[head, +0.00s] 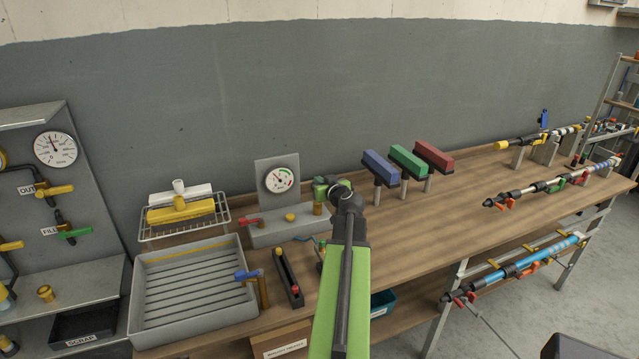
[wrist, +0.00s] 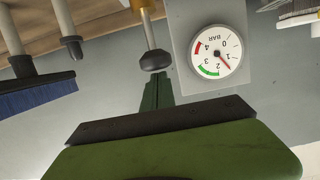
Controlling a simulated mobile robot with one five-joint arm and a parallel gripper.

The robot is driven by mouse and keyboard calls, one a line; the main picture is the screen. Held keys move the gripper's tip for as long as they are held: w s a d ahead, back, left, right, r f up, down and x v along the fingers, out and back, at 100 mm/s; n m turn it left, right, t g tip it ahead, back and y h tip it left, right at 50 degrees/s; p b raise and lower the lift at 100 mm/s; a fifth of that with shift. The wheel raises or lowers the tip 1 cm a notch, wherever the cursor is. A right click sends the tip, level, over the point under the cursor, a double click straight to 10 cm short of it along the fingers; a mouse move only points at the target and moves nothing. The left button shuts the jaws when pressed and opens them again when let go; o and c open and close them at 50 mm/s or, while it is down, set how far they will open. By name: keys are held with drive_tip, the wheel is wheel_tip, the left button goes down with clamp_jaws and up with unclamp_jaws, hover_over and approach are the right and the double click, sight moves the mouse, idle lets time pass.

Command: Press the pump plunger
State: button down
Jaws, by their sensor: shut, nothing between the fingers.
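The pump plunger shows in the wrist view as a light rod with a dark knob (wrist: 155,60). That view is upside down, so the knob is the plunger's top end. In the head view the brass pump barrel (head: 318,208) stands at the right of a grey box, and the knob is hidden by my gripper. My gripper (head: 321,186) is shut and empty, right above the barrel. In the wrist view its green fingertips (wrist: 156,78) are lined up with the knob and very close; I cannot tell whether they touch it.
A red lever (head: 247,222) and yellow button (head: 290,217) are left.

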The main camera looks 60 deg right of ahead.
wheel_tip(320, 180, down, 5)
drive_tip(key=b, duration=0.4)
drive_tip(key=shift+a+r+b, duration=0.1)
drive_tip(key=shift+r+b, duration=0.1)
drive_tip(key=shift+b, duration=0.1)
drive_tip(key=shift+r, duration=0.1)
